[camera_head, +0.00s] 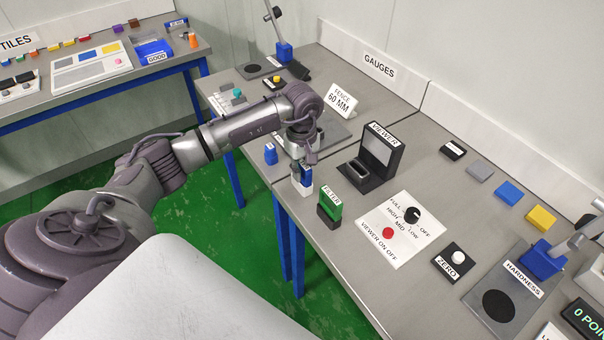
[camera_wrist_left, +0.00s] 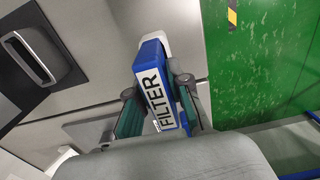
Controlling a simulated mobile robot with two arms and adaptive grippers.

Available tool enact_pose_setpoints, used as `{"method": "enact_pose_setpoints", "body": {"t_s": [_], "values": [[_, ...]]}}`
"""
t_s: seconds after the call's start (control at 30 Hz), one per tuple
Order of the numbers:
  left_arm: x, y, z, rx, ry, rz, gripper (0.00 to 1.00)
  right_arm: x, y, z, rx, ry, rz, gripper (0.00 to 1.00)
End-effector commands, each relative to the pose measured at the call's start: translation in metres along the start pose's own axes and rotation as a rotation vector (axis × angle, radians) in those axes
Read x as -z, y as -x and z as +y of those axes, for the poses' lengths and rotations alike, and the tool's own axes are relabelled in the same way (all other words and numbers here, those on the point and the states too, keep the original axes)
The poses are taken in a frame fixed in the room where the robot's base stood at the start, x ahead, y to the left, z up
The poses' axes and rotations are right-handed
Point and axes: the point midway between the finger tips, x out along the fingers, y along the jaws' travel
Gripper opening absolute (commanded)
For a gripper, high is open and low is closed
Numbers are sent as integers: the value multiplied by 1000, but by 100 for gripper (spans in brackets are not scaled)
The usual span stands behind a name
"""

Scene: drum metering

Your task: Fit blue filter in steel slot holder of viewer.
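My left gripper (camera_head: 302,166) is shut on the blue filter (camera_head: 305,177), near the table's front edge. In the left wrist view the blue filter (camera_wrist_left: 154,62), with a white FILTER label, is between the two fingers. I cannot tell whether it touches anything below. The viewer (camera_head: 380,150) is a black stand with a pale screen, to the right of the gripper. Its steel slot holder (camera_head: 360,175) sits on the base in front of the screen and looks empty. It also shows at the left of the left wrist view (camera_wrist_left: 41,55). My right gripper is not in view.
A green filter (camera_head: 331,208) stands in a dark base right of the gripper. A small blue item (camera_head: 270,154) is at the left. A white control panel (camera_head: 400,230) with knob and red button lies in front of the viewer. The FENCE sign (camera_head: 341,100) stands behind the arm.

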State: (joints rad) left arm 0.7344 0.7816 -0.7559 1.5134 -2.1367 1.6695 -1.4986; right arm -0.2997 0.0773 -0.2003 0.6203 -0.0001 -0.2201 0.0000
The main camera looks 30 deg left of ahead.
Motion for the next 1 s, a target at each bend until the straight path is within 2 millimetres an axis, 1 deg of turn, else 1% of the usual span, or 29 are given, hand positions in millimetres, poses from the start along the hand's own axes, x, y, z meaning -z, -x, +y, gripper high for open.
{"method": "enact_pose_setpoints", "body": {"t_s": [0.33,1.0], "values": [[0,2,0,0,0,0,0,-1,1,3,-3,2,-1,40],[0,22,0,0,-1,0,0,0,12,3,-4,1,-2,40]]}}
